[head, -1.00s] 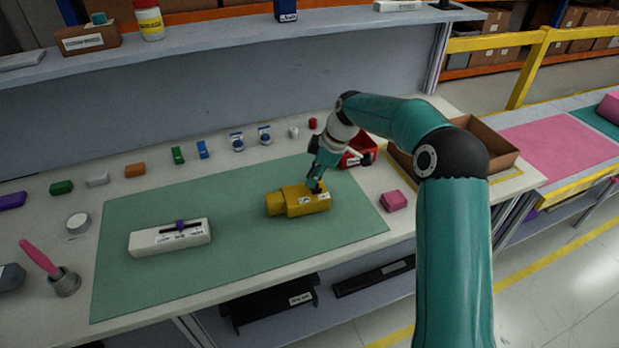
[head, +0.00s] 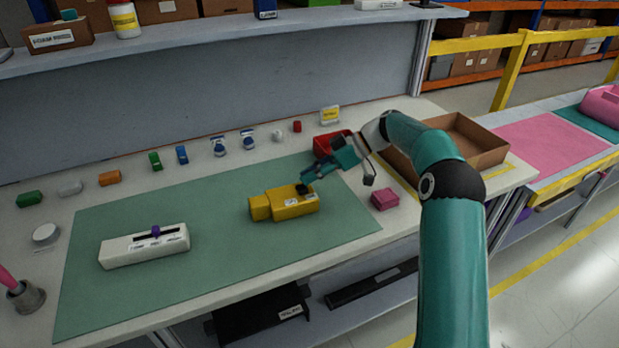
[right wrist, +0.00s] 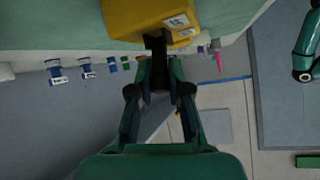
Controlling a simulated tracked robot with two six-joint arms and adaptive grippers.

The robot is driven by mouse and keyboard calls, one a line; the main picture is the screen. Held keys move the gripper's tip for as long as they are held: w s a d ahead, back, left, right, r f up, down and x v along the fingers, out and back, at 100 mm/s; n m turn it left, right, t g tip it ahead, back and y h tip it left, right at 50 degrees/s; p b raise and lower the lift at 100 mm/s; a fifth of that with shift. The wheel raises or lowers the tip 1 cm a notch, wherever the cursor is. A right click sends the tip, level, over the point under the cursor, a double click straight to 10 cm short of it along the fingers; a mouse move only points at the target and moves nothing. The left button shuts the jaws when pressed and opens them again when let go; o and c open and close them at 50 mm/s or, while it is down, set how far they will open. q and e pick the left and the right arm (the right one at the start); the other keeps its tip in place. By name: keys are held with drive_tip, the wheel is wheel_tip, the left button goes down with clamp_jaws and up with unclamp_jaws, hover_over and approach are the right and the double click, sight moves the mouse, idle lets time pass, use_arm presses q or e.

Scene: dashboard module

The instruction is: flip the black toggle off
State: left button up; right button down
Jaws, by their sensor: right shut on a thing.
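The yellow module (head: 290,205) lies on the green mat (head: 210,235), with white labels on it. Its black toggle (head: 303,189) is on the top near the right end. My right gripper (head: 306,181) comes in low from the right, tilted well over. In the right wrist view my right gripper (right wrist: 157,72) is shut on the black toggle (right wrist: 156,44), which joins the yellow module (right wrist: 150,18). The fingers partly cover the toggle, and I cannot tell which setting it is in. My left gripper is not in view.
A white box with a purple slider (head: 145,246) lies on the mat at left. A red bin (head: 330,142) and a pink block (head: 385,199) are close to my right gripper. A brown tray (head: 462,140) stands to the right. Small coloured parts line the back.

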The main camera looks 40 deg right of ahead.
drive_tip(key=shift+f, duration=0.2)
drive_tip(key=c, duration=1.1)
unclamp_jaws()
drive_tip(key=shift+r, duration=0.1)
drive_tip(key=shift+v, duration=6)
drive_tip(key=shift+d, duration=0.1)
